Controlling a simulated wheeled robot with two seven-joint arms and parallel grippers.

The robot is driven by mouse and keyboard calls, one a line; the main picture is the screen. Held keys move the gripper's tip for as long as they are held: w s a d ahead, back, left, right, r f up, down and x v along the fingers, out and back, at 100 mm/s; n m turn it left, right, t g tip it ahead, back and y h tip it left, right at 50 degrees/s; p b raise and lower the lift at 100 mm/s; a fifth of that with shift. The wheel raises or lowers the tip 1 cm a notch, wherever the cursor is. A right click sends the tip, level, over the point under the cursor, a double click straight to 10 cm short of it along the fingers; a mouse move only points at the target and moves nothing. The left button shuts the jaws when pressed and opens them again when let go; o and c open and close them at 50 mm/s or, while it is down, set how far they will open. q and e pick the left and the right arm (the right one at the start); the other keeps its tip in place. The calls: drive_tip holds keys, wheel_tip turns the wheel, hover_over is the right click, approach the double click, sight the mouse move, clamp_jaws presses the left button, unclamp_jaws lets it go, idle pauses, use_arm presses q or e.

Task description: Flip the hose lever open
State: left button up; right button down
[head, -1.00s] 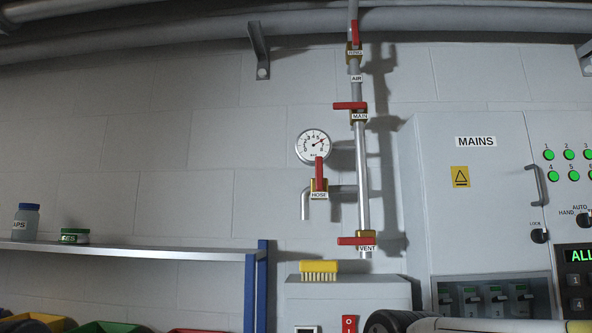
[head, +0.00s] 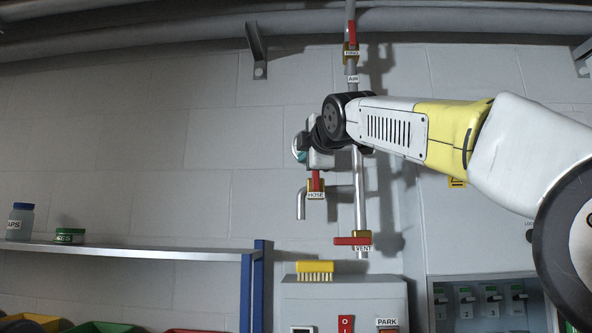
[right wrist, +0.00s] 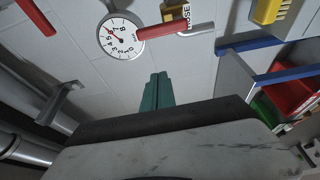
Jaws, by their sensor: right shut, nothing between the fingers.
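The hose lever (head: 316,180) is red and stands upright above its HOSE label (head: 316,195) on the short branch pipe; its upper part is hidden by my right gripper in the head view. In the right wrist view, the red hose lever (right wrist: 158,29) reaches over the edge of the round gauge (right wrist: 120,39). My right gripper (head: 301,147) is shut and empty, in front of the gauge and near the lever's top end. Its teal fingers (right wrist: 158,78) show below the lever and gauge in the right wrist view, visibly apart from the lever. My left gripper is not in view.
The red VENT lever (head: 350,240) lies horizontal below, and another red lever (head: 352,34) stands upright on the pipe above. My right arm hides the MAIN lever in the head view. A yellow brush (head: 315,267) lies on a grey box (head: 345,289). A shelf (head: 130,251) is at left.

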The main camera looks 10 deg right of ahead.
sight(316, 174)
drive_tip(key=w, duration=1)
drive_tip(key=d, duration=0.1)
drive_tip(key=s+d, duration=0.1)
drive_tip(key=d, duration=0.1)
drive_tip(key=shift+d+f, duration=0.1)
drive_tip(key=shift+d, duration=0.05)
drive_tip(key=shift+d, duration=0.15)
